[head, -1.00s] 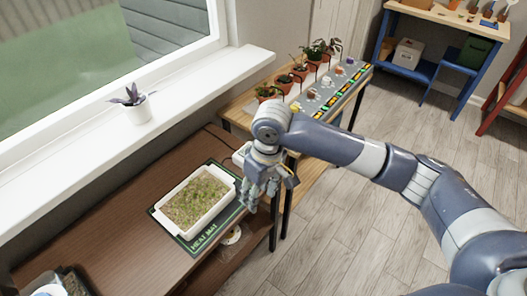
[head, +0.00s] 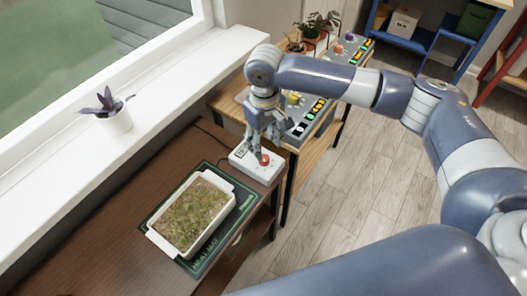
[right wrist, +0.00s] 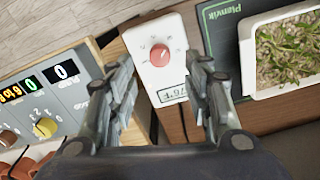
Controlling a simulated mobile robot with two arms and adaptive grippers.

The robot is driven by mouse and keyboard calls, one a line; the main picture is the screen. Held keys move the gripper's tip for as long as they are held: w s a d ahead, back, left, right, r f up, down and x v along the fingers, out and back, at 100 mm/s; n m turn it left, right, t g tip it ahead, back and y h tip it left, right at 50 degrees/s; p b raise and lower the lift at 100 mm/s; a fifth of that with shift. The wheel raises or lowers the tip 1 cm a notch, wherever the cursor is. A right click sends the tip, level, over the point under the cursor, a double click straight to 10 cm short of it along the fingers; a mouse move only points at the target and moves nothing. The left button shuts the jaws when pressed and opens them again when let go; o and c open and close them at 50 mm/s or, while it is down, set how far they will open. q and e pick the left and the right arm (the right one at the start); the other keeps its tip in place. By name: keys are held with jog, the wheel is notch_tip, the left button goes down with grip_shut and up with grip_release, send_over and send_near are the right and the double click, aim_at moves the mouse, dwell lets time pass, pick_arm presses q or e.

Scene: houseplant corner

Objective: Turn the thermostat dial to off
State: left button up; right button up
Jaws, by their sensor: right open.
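The thermostat (head: 243,160) is a white box on the brown table beside the heat mat, with a red dial (head: 265,160) on top. In the right wrist view the thermostat (right wrist: 153,80) shows its red dial (right wrist: 160,55) with a pale pointer line, small marks around it and a display. The marks are too small to read surely. My right gripper (head: 262,150) is above the thermostat, pointing down. In the right wrist view its open fingers (right wrist: 160,75) are on either side of the box, with the dial between them in the picture and nothing held. My left gripper is not in view.
A white tray of seedlings (head: 163,236) stands on the dark green heat mat (head: 212,262). Beyond is a wooden bench with a grey panel of dials and displays (right wrist: 62,95). A potted purple plant (head: 112,118) stands on the windowsill.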

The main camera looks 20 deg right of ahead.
aim_at(264, 158)
notch_tip(264, 158, down, 5)
jog(key=shift+w+r, duration=0.1)
jog(key=shift+f, duration=0.85)
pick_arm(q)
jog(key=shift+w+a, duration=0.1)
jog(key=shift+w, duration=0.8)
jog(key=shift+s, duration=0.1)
pick_arm(e)
jog(key=shift+c, duration=0.2)
jog(key=c, duration=0.9)
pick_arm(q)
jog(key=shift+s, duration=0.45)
pick_arm(e)
grip_shut()
